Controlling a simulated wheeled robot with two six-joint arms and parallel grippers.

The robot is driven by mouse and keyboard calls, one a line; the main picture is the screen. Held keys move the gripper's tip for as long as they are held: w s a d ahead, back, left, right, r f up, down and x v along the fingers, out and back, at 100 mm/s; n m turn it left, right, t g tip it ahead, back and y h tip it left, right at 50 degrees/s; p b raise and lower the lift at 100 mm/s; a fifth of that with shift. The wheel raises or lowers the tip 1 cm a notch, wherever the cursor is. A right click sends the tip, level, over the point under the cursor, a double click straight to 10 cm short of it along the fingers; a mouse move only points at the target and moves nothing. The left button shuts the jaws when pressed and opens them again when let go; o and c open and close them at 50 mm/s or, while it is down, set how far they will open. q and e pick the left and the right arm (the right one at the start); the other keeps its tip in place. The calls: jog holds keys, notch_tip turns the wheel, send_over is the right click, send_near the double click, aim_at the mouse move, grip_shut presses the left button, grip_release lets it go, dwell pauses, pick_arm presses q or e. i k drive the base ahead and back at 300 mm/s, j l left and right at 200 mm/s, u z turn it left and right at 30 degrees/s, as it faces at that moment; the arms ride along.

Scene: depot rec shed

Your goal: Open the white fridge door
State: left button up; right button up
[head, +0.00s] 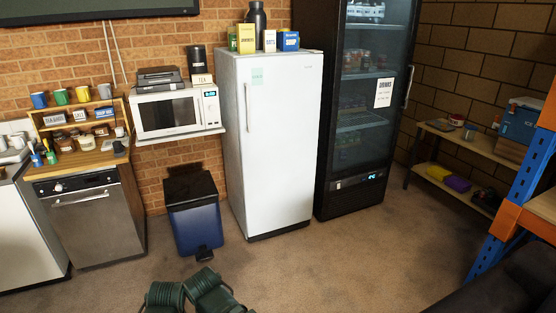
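The white fridge (285,170) stands upright against the brick wall near the middle of the head view. Its door (280,135) faces me and looks shut. A slim vertical handle (247,102) appears to run along the upper left side of the door. Neither of my grippers can be made out in this view, and nothing is seen touching the fridge.
Boxes and a dark bottle (257,18) stand on the fridge. A blue pedal bin (194,211) stands left of it, below a microwave (167,112). A black glass-door drinks cooler (361,105) stands right. Dark green ribbed objects (210,291) lie at the bottom. Carpet before the fridge is clear.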

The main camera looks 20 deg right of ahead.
aim_at(279, 96)
jog(key=i+l+z, duration=0.3)
jog(key=i, duration=0.3)
jog(key=i+j+z, duration=0.1)
jog(key=i+z, duration=0.15)
jog(key=i, duration=0.4)
jog(key=i+z, duration=0.3)
jog(key=i, duration=0.3)
jog(key=i+j+z, duration=0.3)
jog(key=i, duration=0.35)
